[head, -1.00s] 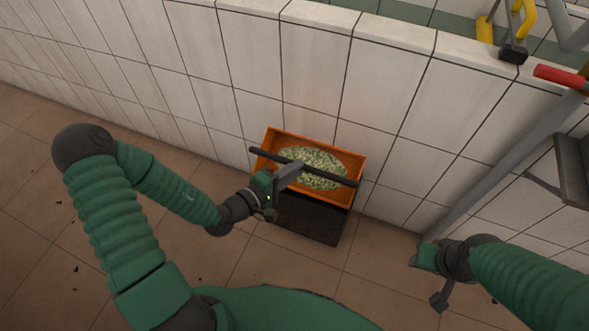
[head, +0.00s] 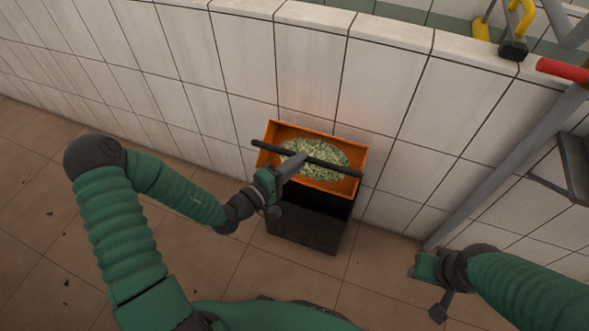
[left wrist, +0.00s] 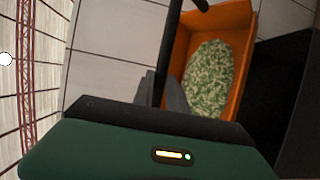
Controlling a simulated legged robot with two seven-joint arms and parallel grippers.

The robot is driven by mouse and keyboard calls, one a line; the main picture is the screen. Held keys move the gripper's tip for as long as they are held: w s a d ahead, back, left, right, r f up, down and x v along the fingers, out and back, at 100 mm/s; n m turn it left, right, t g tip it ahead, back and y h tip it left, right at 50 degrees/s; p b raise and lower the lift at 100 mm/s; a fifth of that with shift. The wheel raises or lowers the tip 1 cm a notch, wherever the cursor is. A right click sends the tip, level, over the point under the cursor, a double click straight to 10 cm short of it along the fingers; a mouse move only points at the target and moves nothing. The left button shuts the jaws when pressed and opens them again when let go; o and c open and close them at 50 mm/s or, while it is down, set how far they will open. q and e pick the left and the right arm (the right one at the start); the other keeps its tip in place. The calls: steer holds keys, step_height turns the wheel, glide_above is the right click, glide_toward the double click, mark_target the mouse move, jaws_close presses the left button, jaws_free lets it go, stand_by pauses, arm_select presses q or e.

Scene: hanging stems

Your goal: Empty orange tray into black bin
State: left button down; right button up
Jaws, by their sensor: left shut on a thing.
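The orange tray (head: 350,189) holds a heap of pale green and white bits (head: 325,151) and has a dark bar handle (head: 332,165) across it. My left gripper (head: 293,164) is shut on this handle. My right gripper (head: 425,268) is at lower right, away from the tray.
A white tiled wall (head: 230,60) runs behind the tray and bin. A grey sloping post (head: 490,175) and a dark bracket (head: 572,170) are at right. The brown tiled floor (head: 40,225) is mostly clear at left, with a few dark scraps.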

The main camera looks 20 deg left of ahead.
arm_select(q)
steer(key=shift+w, duration=0.3)
steer(key=s+m+t+b, duration=0.1)
steer(key=b, duration=0.3)
steer(key=shift+f+t+h, duration=0.4)
stand_by(0.3)
